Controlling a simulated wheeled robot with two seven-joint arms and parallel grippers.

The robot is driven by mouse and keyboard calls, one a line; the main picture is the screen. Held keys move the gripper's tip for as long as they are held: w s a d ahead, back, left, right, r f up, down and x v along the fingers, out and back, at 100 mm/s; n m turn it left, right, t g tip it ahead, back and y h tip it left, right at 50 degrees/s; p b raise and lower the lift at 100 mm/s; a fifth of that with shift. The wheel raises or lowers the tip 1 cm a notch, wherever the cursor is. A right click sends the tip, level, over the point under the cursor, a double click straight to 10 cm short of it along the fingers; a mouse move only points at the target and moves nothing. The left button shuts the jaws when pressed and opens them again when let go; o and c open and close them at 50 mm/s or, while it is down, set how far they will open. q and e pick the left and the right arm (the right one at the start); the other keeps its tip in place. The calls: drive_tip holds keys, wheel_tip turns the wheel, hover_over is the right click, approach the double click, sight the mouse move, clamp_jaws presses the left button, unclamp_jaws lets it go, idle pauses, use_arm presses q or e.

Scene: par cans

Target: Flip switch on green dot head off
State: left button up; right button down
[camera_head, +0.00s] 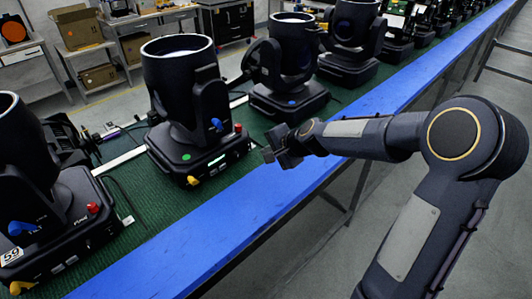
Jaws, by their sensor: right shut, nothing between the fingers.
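The green dot head (183,85) is a black moving light standing upright on the green mat. A green dot (186,157) marks the front of its base (200,158). A small lit panel (216,162) shows on the base, with a red knob-like part (238,128) at its right corner and a yellow plug (193,180) at its lower front. I cannot make out the switch itself. My right gripper (268,156) is shut and empty, just right of the base and apparently apart from it. My left gripper is out of view.
Another head with a blue dot (289,88) stands behind to the right, and one labelled 59 (28,180) stands at front left. More heads line the bench toward the back. The blue bench edge (215,228) is clear. Boxes and side tables stand behind.

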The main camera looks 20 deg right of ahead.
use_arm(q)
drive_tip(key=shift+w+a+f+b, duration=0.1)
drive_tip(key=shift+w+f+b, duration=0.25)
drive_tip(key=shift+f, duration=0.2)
use_arm(e)
drive_tip(key=v, duration=0.9)
drive_tip(key=shift+w+r, duration=0.2)
drive_tip(key=shift+r, duration=0.15)
drive_tip(key=shift+a, duration=0.1)
